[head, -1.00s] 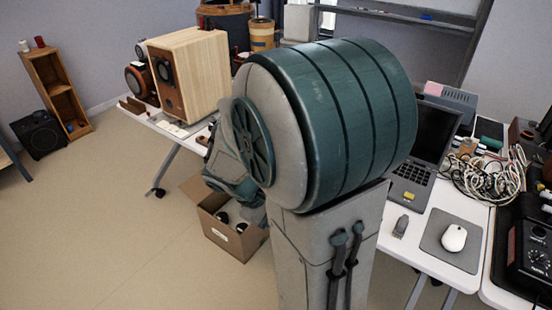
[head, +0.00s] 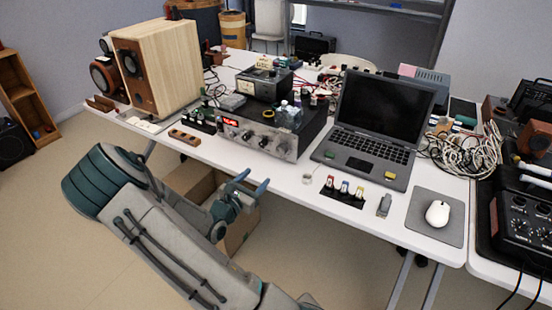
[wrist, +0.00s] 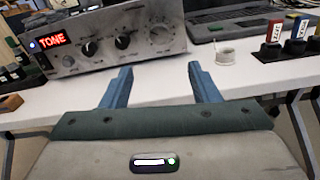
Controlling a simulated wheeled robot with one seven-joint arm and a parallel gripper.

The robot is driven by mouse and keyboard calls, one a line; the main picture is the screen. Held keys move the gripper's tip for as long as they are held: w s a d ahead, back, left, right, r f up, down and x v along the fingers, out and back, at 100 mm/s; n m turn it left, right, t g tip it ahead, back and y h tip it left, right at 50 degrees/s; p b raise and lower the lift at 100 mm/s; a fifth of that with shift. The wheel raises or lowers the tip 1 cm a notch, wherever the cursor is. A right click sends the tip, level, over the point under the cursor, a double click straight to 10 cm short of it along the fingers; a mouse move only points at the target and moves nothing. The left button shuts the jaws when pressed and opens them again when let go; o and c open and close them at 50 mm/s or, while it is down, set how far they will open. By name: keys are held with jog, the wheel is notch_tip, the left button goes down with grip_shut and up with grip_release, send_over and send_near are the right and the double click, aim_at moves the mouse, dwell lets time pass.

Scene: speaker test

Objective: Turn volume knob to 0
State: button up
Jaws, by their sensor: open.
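The amplifier (head: 262,142) stands on the white table with its silver front facing me. Its red display reads TONE in the wrist view (wrist: 50,40). Two dark knobs, the left one (wrist: 90,48) and the middle one (wrist: 124,42), and a larger silver knob (wrist: 160,36) at the right sit in a row on the front. I cannot read their labels, so which one is the volume knob is not clear. My gripper (head: 252,181) is open and empty in front of the table edge, below and apart from the knobs. Its blue fingers also show in the wrist view (wrist: 160,70).
A laptop (head: 370,140) stands right of the amplifier. A wooden speaker (head: 165,65) stands left. A cardboard box (head: 240,222) is on the floor below.

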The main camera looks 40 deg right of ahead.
aim_at(280, 152)
jog(key=x, duration=1.3)
jog(key=shift+w+d, duration=0.15)
jog(key=shift+d, duration=0.2)
jog(key=c, duration=1)
